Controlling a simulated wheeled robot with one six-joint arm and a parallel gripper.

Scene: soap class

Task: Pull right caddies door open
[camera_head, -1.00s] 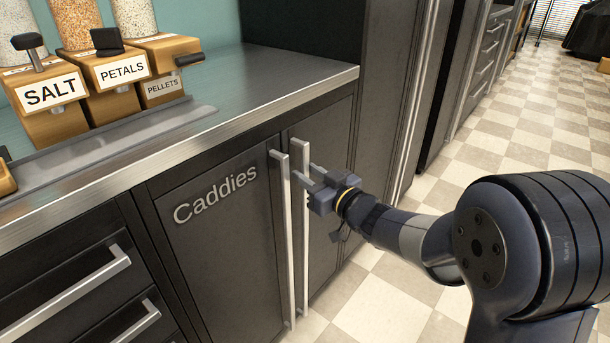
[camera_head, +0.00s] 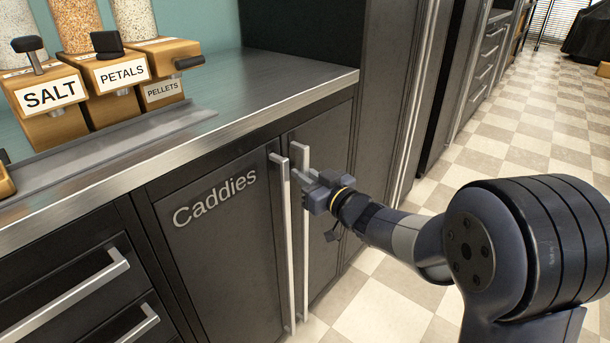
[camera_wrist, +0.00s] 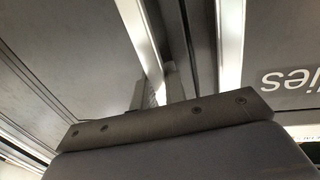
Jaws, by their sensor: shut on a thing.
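The dark right caddies door (camera_head: 328,150) is under the counter, beside the left door (camera_head: 225,270) lettered "Caddies". The right door looks shut or nearly so. Its tall silver bar handle (camera_head: 304,245) stands close to the left door's handle (camera_head: 290,250). My gripper (camera_head: 300,180) is shut on the right door's handle, near its upper end. In the wrist view this handle (camera_wrist: 138,32) runs down to between my fingers (camera_wrist: 157,92). The left door's handle (camera_wrist: 231,45) is apart from them there. The exact finger contact is partly hidden.
The metal counter (camera_head: 255,85) overhangs the doors and carries dispensers labelled salt (camera_head: 52,95), petals (camera_head: 122,72) and pellets (camera_head: 162,90). Drawers (camera_head: 70,285) are at the left. Tall cabinets (camera_head: 385,100) stand to the right. The checkered floor (camera_head: 385,300) before the right door is clear.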

